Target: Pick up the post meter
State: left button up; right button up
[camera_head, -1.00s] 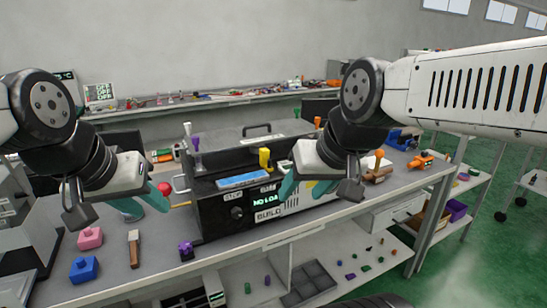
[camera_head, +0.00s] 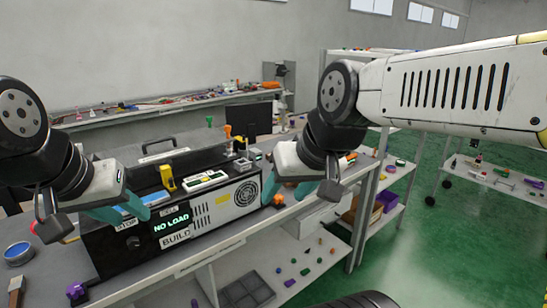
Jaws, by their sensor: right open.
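I cannot tell for sure which thing is the post meter. The machine's lit display (camera_head: 171,222) reads "NO LOAD". Beside the yellow piece, a white flat device (camera_head: 205,180) lies on the machine's top. My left gripper (camera_head: 128,212) is in front of the machine's left part, and its finger gap is unclear. My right gripper (camera_head: 284,190) is open, right of the machine. I see nothing held in either gripper.
An orange block (camera_head: 278,200) sits at the bench's right. A purple knob (camera_head: 76,291) and a blue-topped can (camera_head: 18,252) are at the left. Levers with green (camera_head: 210,122) and orange (camera_head: 228,130) tops stand behind the machine. Open green floor (camera_head: 430,245) is at right.

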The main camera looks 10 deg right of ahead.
aim_at(255, 153)
jog(key=l+z, duration=0.1)
jog(key=l, duration=0.15)
jog(key=i+l+z, duration=0.1)
jog(key=l+u, duration=0.15)
jog(key=u, duration=1.3)
jog(key=z, duration=1.45)
jog(key=i+l+u, duration=0.1)
jog(key=i+l, duration=1)
jog(key=i+u, duration=0.15)
jog(key=u, duration=1.05)
